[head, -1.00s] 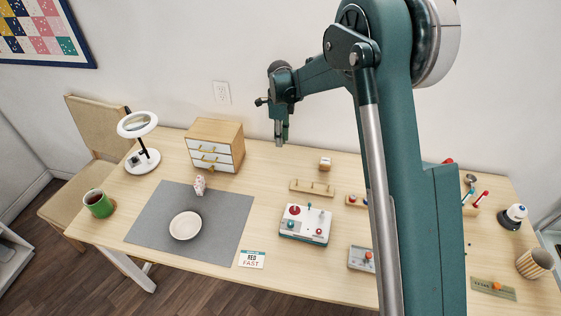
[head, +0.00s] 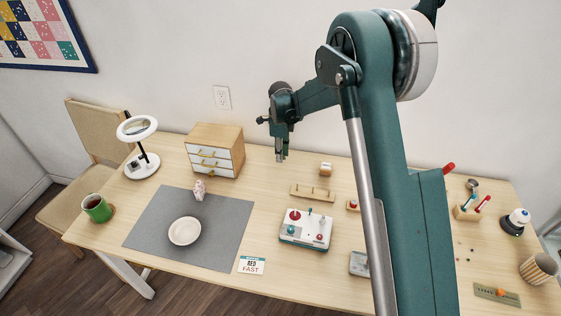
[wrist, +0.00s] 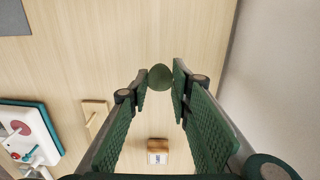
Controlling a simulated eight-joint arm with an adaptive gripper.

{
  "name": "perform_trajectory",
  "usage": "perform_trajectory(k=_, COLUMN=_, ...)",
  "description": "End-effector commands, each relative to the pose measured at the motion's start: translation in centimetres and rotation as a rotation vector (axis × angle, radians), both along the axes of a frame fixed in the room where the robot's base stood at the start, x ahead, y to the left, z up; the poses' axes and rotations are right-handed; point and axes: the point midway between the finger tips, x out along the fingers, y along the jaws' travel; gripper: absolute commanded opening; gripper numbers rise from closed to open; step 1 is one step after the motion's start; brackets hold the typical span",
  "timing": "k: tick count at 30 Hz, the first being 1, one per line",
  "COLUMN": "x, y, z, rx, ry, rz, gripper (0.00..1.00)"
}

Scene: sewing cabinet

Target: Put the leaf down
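My gripper (wrist: 160,84) points down at the table. In the wrist view, a small rounded dark-green piece, which looks like the leaf (wrist: 160,76), sits between the two green fingertips and appears to touch both. In the head view, the gripper (head: 282,157) hangs over the back of the table, right of the drawer box. The leaf is too small to make out there. I cannot tell how high it is above the wood.
Below the gripper is bare table (head: 265,180). Around it are a drawer box (head: 215,150), a small wooden block (head: 326,168), a wooden rack (head: 312,193) and a control box (head: 306,229). A plate (head: 185,231) lies on the grey mat (head: 218,255). The wall is close behind.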

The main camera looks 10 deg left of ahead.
Motion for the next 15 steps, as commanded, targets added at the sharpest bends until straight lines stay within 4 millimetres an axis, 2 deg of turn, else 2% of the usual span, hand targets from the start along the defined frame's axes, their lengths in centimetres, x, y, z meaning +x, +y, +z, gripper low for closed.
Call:
perform_trajectory(k=9, x=0.0, y=0.0, z=-0.1, rx=0.000, ry=0.000, rz=0.000, gripper=0.18)
perform_trajectory(k=15, x=0.0, y=0.0, z=-1.7, rx=0.000, ry=0.000, rz=0.000, gripper=0.18)
